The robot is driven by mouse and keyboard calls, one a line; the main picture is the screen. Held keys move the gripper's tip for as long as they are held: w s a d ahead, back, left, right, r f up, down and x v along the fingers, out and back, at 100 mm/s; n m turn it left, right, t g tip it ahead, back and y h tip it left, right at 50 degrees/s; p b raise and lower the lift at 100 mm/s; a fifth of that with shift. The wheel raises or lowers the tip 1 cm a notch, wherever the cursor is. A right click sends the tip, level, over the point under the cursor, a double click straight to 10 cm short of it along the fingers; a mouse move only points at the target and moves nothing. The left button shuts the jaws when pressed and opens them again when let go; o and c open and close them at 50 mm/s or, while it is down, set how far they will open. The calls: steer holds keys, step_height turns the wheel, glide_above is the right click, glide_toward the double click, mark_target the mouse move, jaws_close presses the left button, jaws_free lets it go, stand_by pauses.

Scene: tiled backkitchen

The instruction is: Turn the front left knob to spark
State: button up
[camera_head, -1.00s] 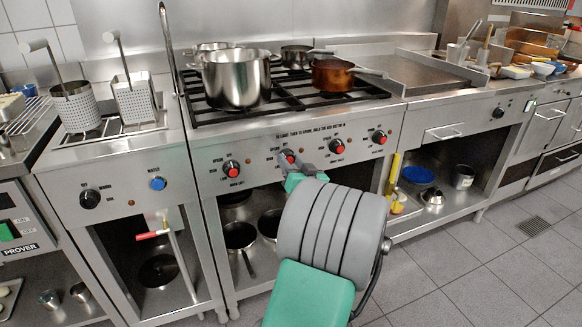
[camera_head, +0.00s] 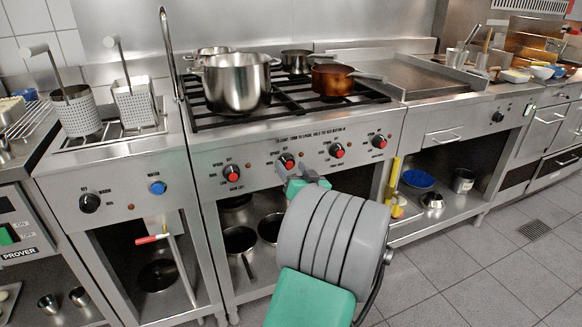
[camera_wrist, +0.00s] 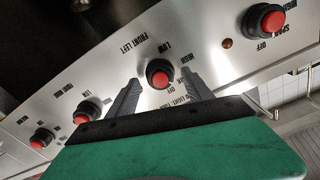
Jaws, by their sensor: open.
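The front left knob (camera_head: 287,161) is black with a red face, second from the left in the row on the steel stove front. In the wrist view the same knob (camera_wrist: 160,73) lies between the two grey fingertips, beside the upside-down "FRONT LEFT" lettering. My gripper (camera_head: 302,178) is open just below and right of the knob in the head view; it also shows in the wrist view (camera_wrist: 160,84). A finger flanks the knob on each side, with gaps visible. I cannot tell the depth gap or the knob's exact pointer angle.
Other red-faced knobs flank it, one on the left (camera_head: 231,173) and one on the right (camera_head: 337,150). A steel pot (camera_head: 236,84) and a copper pan (camera_head: 332,78) stand on the burners above. Tiled floor (camera_head: 440,275) is free at the right.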

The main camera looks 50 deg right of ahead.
steer(key=v, duration=0.7)
steer(key=shift+w, duration=0.1)
